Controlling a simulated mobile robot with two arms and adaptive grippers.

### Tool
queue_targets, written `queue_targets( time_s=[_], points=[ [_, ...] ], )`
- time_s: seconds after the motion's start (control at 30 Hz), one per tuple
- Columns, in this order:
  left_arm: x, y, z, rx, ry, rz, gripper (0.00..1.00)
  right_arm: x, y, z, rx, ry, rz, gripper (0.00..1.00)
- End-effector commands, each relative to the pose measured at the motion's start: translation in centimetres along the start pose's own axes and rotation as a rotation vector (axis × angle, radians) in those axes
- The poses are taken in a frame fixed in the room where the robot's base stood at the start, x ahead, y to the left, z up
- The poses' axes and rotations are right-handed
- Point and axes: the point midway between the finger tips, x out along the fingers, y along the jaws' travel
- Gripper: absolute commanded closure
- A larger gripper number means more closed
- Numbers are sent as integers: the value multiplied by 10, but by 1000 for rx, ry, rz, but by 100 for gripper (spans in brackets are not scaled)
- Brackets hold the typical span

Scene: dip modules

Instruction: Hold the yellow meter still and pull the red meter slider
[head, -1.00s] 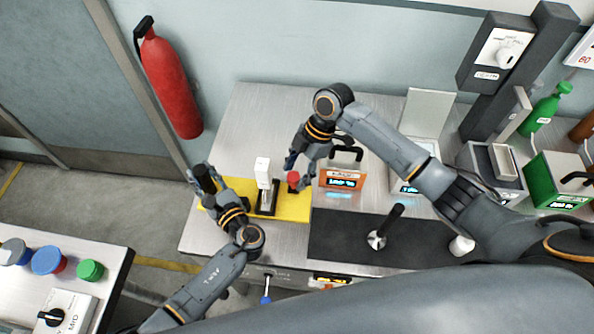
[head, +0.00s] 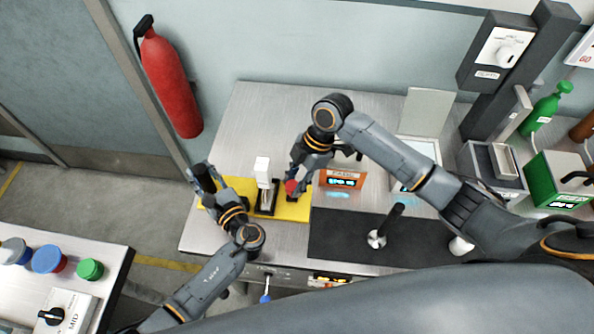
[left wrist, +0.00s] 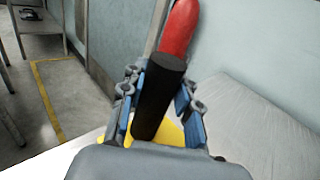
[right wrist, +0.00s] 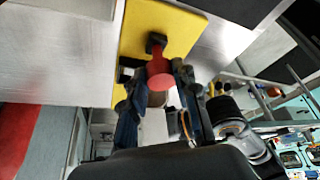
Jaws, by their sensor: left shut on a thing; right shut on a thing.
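The yellow meter (head: 232,184) is a flat yellow base on the steel bench, with a black upright handle at its left end. My left gripper (head: 203,180) is shut around that black handle, which stands between its fingers in the left wrist view (left wrist: 160,95). The red slider knob (head: 291,187) sits on a dark mount near the base's right end. My right gripper (head: 294,181) is shut on the red knob from above and partly hides it. In the right wrist view the red knob (right wrist: 160,80) shows between the fingertips.
A white upright block (head: 262,172) stands on the yellow base between my grippers. An orange display box (head: 342,180) is close to the right of my right gripper. A dark mat (head: 345,240) with a black-handled tool lies at the front right. The back left of the bench is clear.

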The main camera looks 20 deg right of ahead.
Motion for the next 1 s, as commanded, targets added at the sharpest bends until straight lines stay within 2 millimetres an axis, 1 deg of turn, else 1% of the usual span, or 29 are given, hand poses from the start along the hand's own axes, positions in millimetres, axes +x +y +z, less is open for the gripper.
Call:
queue_targets(
  time_s=[0.03, 0.2, 0.53, 0.57, 0.6, 0.63, 0.67, 1.0],
  points=[
    [0, 0, 0, 0, 0, -2, 96, 3, -9, -6, -7, 2, -4, 100],
    [0, -1, 0, 0, 0, -2, 96, 7, -25, -17, -5, 2, -4, 100],
    [0, 0, 0, 0, 0, -1, 96, 7, -27, -18, -4, 3, -3, 100],
    [0, 0, 0, 0, 0, -1, 96, 7, -27, -18, -4, 3, -3, 65],
    [0, 0, 0, 0, 0, -1, 96, 7, -26, -18, -3, 3, -3, 56],
    [0, 0, 0, 0, 0, -1, 96, 7, -26, -18, -3, 3, -3, 50],
    [0, 0, 0, 0, 0, -1, 96, 7, -26, -18, -3, 3, -3, 47],
    [0, 0, 0, 0, 0, -1, 96, 5, -26, -18, -2, 2, -1, 47]
  ],
)
